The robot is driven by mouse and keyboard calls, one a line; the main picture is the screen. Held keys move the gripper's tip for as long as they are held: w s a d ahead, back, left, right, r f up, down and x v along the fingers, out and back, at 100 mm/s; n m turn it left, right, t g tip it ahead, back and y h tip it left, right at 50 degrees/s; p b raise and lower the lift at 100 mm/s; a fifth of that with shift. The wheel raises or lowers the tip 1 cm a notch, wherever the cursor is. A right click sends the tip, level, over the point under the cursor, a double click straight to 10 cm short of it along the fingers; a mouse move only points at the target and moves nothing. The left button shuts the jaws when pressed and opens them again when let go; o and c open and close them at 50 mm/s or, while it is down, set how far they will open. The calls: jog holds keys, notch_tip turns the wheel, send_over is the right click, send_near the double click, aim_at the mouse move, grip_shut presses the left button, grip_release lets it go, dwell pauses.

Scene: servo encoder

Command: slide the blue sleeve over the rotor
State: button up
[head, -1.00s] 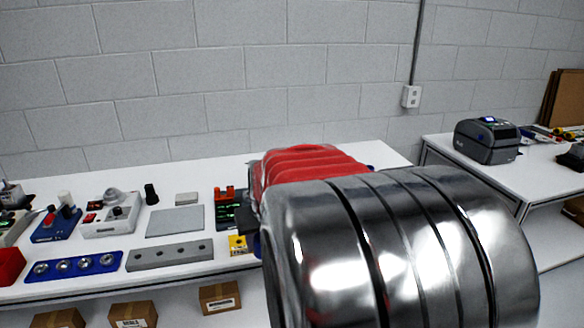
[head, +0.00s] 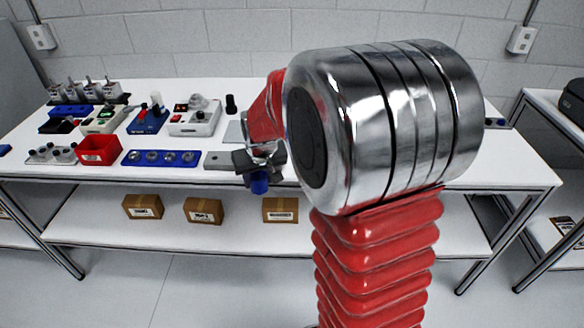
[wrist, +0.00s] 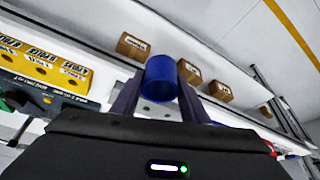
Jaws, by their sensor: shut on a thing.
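The blue sleeve (head: 259,183) is a short cylinder hanging between the fingers of my gripper (head: 258,172), in front of the bench's front edge in the head view. In the wrist view the sleeve (wrist: 160,78) sits between the two dark fingers of my gripper (wrist: 159,92), which are shut on it. I cannot tell for sure which part is the rotor. A blue fixture (head: 147,120) with a white cylinder on top stands on the bench to the left, well apart from the sleeve.
A white bench (head: 110,172) carries a red bin (head: 98,150), a blue strip with round sockets (head: 161,158), a grey-white control box (head: 195,119) and several small motors at the back left. Cardboard boxes (head: 204,210) stand on the lower shelf. My arm hides much of the bench's right side.

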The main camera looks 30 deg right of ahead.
jog(key=w+a+f+n+y, duration=0.1)
jog(key=a+f, duration=0.3)
jog(key=a, duration=0.8)
jog(key=shift+w+f+n, duration=0.15)
jog(key=shift+w+n, duration=0.3)
jog(key=shift+n, duration=0.25)
